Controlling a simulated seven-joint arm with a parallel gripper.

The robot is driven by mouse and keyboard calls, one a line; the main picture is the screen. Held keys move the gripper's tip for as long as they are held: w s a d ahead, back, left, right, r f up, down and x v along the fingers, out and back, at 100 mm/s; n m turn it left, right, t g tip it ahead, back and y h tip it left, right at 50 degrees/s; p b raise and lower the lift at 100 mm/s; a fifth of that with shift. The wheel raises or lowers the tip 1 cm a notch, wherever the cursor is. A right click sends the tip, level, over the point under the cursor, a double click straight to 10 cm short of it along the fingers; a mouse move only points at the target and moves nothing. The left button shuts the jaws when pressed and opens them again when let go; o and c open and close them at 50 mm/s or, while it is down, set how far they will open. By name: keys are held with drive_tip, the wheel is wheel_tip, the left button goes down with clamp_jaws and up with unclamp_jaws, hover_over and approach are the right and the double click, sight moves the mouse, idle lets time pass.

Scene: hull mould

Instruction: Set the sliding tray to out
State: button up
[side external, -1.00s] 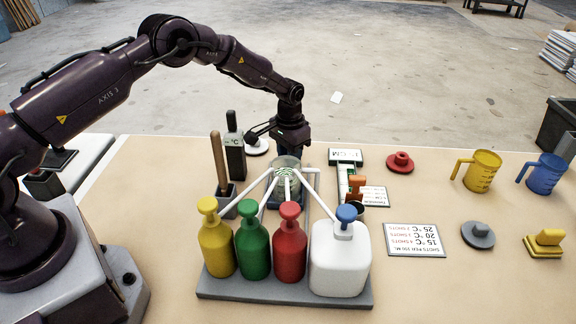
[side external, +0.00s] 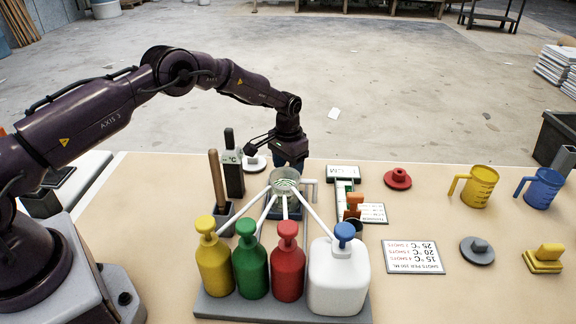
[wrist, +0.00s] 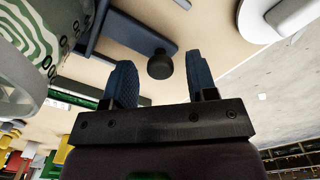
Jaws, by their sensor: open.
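The sliding tray is a dark blue-grey slab with a round black knob (wrist: 160,65) at its end; the bare slab (wrist: 142,38) shows in the wrist view. In the side view a strip of the tray (side external: 288,213) shows below a clear cup with green swirls (side external: 285,183), which also shows at the left of the wrist view (wrist: 30,45). My gripper (wrist: 161,78) is open, with its two blue fingers apart. The knob appears between the fingers, near their tips; I cannot tell whether they touch it. In the side view my gripper (side external: 291,163) is just behind the cup.
Yellow (side external: 215,265), green (side external: 250,268) and red (side external: 287,270) pump bottles and a white jug (side external: 338,275) stand in front, their spouts reaching the cup. A red lidded piece (side external: 398,179) lies right.

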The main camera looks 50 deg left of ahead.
wheel_tip(320, 180, up, 13)
idle(0.4)
drive_tip(key=shift+d, duration=0.15)
drive_tip(key=s+d+f+n+t+y, duration=0.1)
drive_tip(key=s+d+n+t+y, duration=0.1)
drive_tip(key=s+n+t, duration=0.25)
drive_tip(key=shift+g, duration=0.25)
drive_tip(key=x, duration=1.2)
drive_tip(key=shift+s+f, duration=0.1)
drive_tip(key=shift+f, duration=0.3)
drive_tip(key=shift+c, duration=0.2)
